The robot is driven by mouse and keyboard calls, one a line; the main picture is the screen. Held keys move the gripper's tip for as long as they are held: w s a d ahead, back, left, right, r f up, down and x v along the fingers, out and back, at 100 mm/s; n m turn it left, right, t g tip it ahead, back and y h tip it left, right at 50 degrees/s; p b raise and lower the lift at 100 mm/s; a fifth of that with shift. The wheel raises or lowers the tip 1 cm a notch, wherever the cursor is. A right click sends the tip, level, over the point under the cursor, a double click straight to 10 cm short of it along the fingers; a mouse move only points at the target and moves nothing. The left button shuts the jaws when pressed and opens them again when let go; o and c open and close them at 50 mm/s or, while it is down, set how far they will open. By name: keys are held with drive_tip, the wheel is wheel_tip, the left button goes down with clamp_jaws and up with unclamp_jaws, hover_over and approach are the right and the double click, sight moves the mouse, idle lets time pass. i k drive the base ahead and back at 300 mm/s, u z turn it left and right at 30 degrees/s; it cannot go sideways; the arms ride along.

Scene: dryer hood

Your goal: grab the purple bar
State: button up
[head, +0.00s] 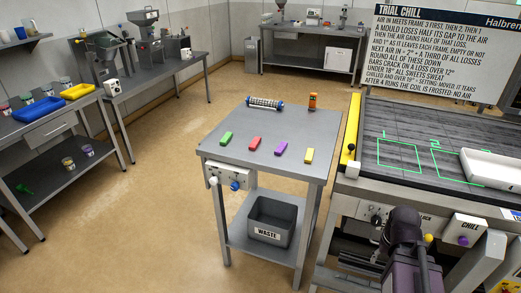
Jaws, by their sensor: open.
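The purple bar (281,149) lies flat on the grey top of the small centre table (225,150), between a red bar and a yellow bar. It is uncovered, and nothing touches it. A dark part of my arm rises from the bottom edge at the right, well apart from the bar. I cannot make out my gripper's fingers in this view.
A green bar (226,138), red bar (255,143) and yellow bar (309,156) lie beside it. The chill bench (400,122) with a white tray (492,168) is at right; a waste bin (272,222) sits below.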

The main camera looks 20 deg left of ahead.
sight(282, 147)
drive_tip(key=u, duration=0.85)
drive_tip(key=k, duration=0.95)
drive_tip(key=z, duration=0.1)
drive_tip(key=i, duration=0.9)
drive_tip(key=u, duration=0.05)
